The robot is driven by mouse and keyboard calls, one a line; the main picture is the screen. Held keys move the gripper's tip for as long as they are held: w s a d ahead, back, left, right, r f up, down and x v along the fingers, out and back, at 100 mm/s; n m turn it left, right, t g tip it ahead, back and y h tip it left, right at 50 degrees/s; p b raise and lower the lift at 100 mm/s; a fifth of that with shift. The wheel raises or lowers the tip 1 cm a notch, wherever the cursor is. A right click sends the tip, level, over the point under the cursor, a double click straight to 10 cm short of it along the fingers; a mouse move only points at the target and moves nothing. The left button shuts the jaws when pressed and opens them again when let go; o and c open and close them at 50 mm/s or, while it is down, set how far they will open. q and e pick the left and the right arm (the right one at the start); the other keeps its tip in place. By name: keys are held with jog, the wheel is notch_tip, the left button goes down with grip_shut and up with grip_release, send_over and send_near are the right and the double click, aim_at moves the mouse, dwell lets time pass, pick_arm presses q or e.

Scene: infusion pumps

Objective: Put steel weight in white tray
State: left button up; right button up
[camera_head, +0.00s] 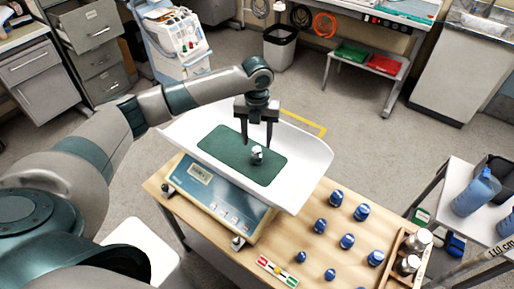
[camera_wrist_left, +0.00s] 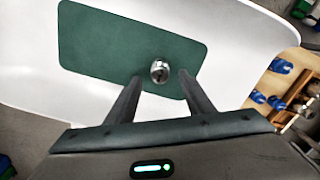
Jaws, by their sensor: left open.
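The steel weight (camera_head: 257,154) is a small shiny knobbed piece. It sits on a green mat (camera_head: 222,142) in the white tray (camera_head: 310,152), which tops a scale (camera_head: 205,192). In the left wrist view the weight (camera_wrist_left: 159,71) rests near the lower edge of the green mat (camera_wrist_left: 100,50), with the white tray (camera_wrist_left: 240,40) around it. My left gripper (camera_head: 258,146) is open and points down over the tray. In the left wrist view its fingertips (camera_wrist_left: 160,76) stand on either side of the weight, with gaps visible. My right gripper is not in view.
The wooden table (camera_head: 305,255) holds several blue-topped weights (camera_head: 347,241) right of the scale. A wooden rack (camera_head: 402,262) with steel weights stands at its right end. A colored strip (camera_head: 277,271) lies at the front. A side table with a blue jug (camera_head: 476,192) is at right.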

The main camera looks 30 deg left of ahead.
aim_at(256, 148)
pick_arm(q)
notch_tip(256, 148, up, 7)
jog(key=b, duration=0.1)
jog(key=shift+f, duration=0.1)
dwell(0.5)
jog(key=shift+a, duration=0.1)
